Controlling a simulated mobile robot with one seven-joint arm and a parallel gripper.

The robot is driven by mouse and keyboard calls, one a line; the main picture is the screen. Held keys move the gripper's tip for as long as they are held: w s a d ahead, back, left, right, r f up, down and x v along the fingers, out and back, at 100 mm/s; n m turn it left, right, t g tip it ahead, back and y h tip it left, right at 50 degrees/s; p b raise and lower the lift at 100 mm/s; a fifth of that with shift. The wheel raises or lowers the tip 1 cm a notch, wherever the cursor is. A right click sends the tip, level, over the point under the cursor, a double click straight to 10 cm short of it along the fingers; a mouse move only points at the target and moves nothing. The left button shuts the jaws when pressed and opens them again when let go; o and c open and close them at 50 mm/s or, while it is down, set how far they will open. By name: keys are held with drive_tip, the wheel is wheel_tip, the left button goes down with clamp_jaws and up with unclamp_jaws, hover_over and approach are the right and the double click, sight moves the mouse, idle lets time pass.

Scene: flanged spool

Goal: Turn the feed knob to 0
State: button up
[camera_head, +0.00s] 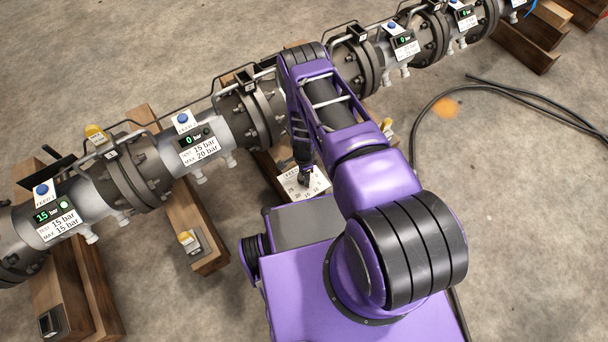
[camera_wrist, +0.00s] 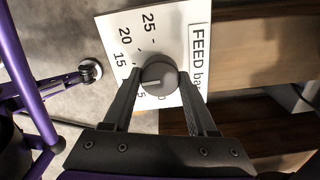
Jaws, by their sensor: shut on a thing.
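The feed knob (camera_wrist: 158,74) is a round grey dial with a light pointer line, on a white panel (camera_wrist: 178,30) labelled FEED bar. The panel also shows in the head view (camera_head: 288,188), low beside the pipe. Its scale shows 25, 20 and 15, with lower numbers partly covered by my fingers and the knob. The pointer line points left in the wrist view, below the 15; the exact mark is hidden behind the left finger. My gripper (camera_wrist: 160,80) is shut on the knob, one finger on each side. In the head view my gripper (camera_head: 305,168) reaches down to the panel.
A flanged pipe (camera_head: 240,130) runs diagonally across wooden beams (camera_head: 190,215). A gauge (camera_head: 192,140) reads 0 bar; another (camera_head: 45,215) reads 15 bar. A black hose (camera_head: 480,88) lies on the concrete floor at right. Timber (camera_wrist: 255,45) lies right of the panel.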

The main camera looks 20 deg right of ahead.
drive_tip(key=n, duration=0.4)
drive_tip(key=shift+n, duration=0.4)
drive_tip(key=n, duration=0.3)
drive_tip(key=shift+n, duration=0.3)
drive_tip(key=n, duration=0.4)
drive_tip(key=shift+n, duration=2.1)
drive_tip(key=o, duration=1.4)
drive_tip(key=shift+c, duration=0.2)
wheel_tip(320, 180, up, 17)
drive_tip(key=p, duration=0.3)
drive_tip(key=shift+r, duration=0.2)
